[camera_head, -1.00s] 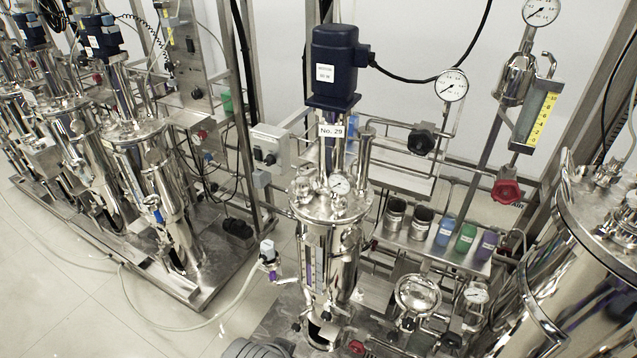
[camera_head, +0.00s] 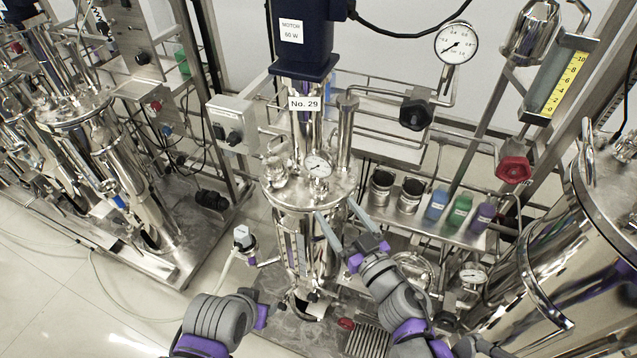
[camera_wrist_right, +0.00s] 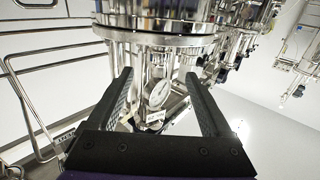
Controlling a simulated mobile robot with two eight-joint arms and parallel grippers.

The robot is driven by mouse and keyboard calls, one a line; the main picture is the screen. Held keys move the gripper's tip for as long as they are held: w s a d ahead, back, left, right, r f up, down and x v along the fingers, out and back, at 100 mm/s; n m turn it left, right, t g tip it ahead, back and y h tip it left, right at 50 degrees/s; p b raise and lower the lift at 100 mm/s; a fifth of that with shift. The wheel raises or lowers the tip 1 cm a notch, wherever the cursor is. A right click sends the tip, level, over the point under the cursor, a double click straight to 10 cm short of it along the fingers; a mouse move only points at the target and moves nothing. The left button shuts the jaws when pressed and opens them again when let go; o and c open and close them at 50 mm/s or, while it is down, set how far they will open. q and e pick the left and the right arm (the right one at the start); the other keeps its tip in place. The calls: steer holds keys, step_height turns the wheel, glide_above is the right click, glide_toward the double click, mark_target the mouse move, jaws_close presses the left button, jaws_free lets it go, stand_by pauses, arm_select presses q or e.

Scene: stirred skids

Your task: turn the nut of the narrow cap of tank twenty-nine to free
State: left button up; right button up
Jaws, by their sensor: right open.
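Tank twenty-nine (camera_head: 322,196) stands upright in the middle of the head view, marked by its "No. 29" label (camera_head: 305,103). Its lid carries a pressure gauge (camera_head: 318,165), several small fittings and a tall narrow neck (camera_head: 345,135) on the right. I cannot tell which fitting is the narrow cap, and its nut is too small to make out. My right gripper (camera_head: 335,209) is open and empty at the front right of the lid rim. In the right wrist view its spread fingers (camera_wrist_right: 160,78) frame shiny metalwork and a gauge. My left gripper's fingers are not visible.
A blue motor (camera_head: 305,35) stands above the tank. A shelf (camera_head: 400,222) at right holds metal cups and coloured bottles. A red handwheel (camera_head: 514,170) and a large steel vessel (camera_head: 535,270) lie further right. Floor (camera_head: 60,300) is clear at lower left.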

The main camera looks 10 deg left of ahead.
mark_target(327, 190)
steer(key=x, duration=0.9)
steer(key=shift+p, duration=0.4)
steer(key=shift+c, duration=0.3)
jaws_close()
steer(key=n+g+y+b, duration=0.2)
steer(key=b, duration=0.1)
steer(key=shift+w+d+f, duration=0.1)
steer(key=shift+w, duration=0.05)
steer(key=shift+n+g+y+b, duration=0.75)
steer(key=shift+n+g+y, duration=0.65)
steer(key=shift+g, duration=0.5)
steer(key=shift+o, duration=0.3)
jaws_free()
